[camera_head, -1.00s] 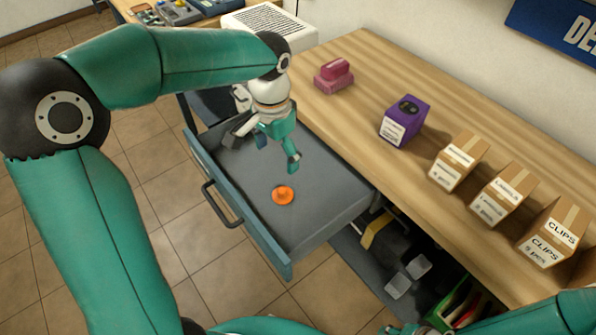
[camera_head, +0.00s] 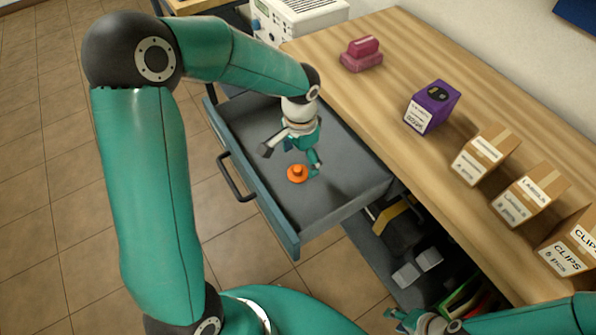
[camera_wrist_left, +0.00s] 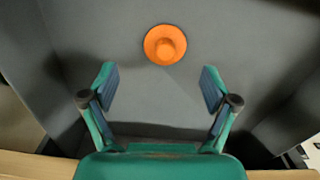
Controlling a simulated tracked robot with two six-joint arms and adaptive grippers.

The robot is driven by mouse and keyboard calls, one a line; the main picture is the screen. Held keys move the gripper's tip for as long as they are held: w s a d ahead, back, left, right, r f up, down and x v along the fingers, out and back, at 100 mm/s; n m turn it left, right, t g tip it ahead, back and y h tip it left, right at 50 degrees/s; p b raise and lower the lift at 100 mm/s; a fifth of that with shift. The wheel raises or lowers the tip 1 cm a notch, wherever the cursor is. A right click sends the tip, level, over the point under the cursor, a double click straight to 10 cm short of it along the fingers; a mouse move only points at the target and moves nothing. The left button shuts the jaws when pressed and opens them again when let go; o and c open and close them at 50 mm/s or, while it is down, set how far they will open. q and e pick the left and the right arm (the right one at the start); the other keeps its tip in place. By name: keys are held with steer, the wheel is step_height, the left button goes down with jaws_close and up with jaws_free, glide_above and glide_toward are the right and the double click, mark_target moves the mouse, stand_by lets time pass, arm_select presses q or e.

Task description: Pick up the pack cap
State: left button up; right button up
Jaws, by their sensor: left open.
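The orange pack cap (camera_head: 297,173), a round disc with a raised knob, lies on the grey floor of the open drawer (camera_head: 352,197). In the left wrist view the cap (camera_wrist_left: 165,45) sits beyond the fingertips, roughly centred between them. My left gripper (camera_head: 291,161) is inside the drawer space, open and empty, with one finger close beside the cap in the head view. Both its fingers show spread in the left wrist view (camera_wrist_left: 159,84). My right gripper (camera_head: 405,318) is partly in view at the bottom right; its jaws are unclear.
The drawer has raised walls and a dark handle (camera_head: 236,178) at its front. The wooden worktop (camera_head: 400,60) beside it holds a pink block (camera_head: 362,55), a purple box (camera_head: 432,108) and several cardboard boxes (camera_head: 485,153). A lower shelf holds dark and grey items.

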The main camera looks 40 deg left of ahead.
mark_target(297, 169)
arm_select(q)
steer(key=f, duration=0.5)
steer(key=shift+s+a, duration=0.2)
steer(key=shift+a, duration=0.15)
steer(key=shift+c, duration=0.3)
steer(key=c, duration=0.9)
